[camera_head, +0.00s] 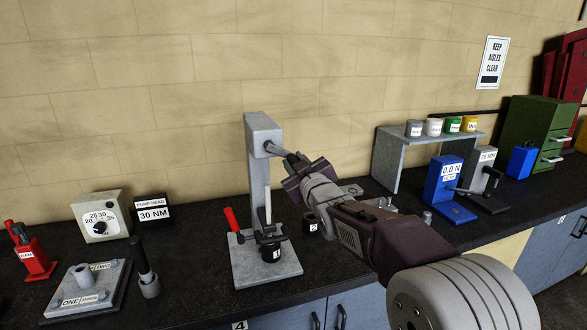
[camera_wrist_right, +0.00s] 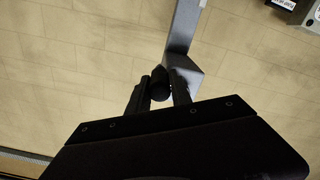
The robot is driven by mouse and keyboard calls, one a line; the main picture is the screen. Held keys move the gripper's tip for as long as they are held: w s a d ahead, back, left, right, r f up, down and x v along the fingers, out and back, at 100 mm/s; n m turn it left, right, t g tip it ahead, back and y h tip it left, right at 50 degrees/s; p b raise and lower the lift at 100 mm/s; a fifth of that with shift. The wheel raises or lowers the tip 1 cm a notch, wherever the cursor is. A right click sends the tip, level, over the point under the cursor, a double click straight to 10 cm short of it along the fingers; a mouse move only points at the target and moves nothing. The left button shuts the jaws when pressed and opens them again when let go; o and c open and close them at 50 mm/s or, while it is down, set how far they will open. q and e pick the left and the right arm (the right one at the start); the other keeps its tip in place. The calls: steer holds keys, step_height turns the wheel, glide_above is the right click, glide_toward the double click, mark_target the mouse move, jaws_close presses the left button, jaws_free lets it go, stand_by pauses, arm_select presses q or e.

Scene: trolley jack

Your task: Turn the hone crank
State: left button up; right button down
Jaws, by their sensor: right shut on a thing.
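The hone stand is a grey post (camera_head: 259,165) on a grey base plate (camera_head: 265,265), standing on the dark bench. A short crank (camera_head: 277,150) sticks out from the right side of its head. My right gripper (camera_head: 293,160) reaches in from the lower right and is shut on the crank's handle. In the right wrist view, the dark crank handle (camera_wrist_right: 160,80) sits between the two fingers (camera_wrist_right: 160,92), with the grey post (camera_wrist_right: 184,35) behind it. A black cylinder (camera_head: 270,250) stands on the base plate. My left gripper is not in view.
A dial box (camera_head: 100,216) and labelled plate (camera_head: 88,287) are at left. A grey shelf (camera_head: 390,160) with several pots and a blue gauge (camera_head: 447,187) are at right. The wall is close behind.

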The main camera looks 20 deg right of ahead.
steer(key=c, duration=1.3)
jaws_free()
steer(key=shift+c, duration=0.2)
steer(key=shift+o, duration=0.9)
steer(key=shift+w, duration=0.15)
steer(key=shift+s, duration=0.45)
steer(key=s+b, duration=0.2)
steer(key=s, duration=0.6)
steer(key=shift+d, duration=0.2)
steer(key=shift+s, duration=0.1)
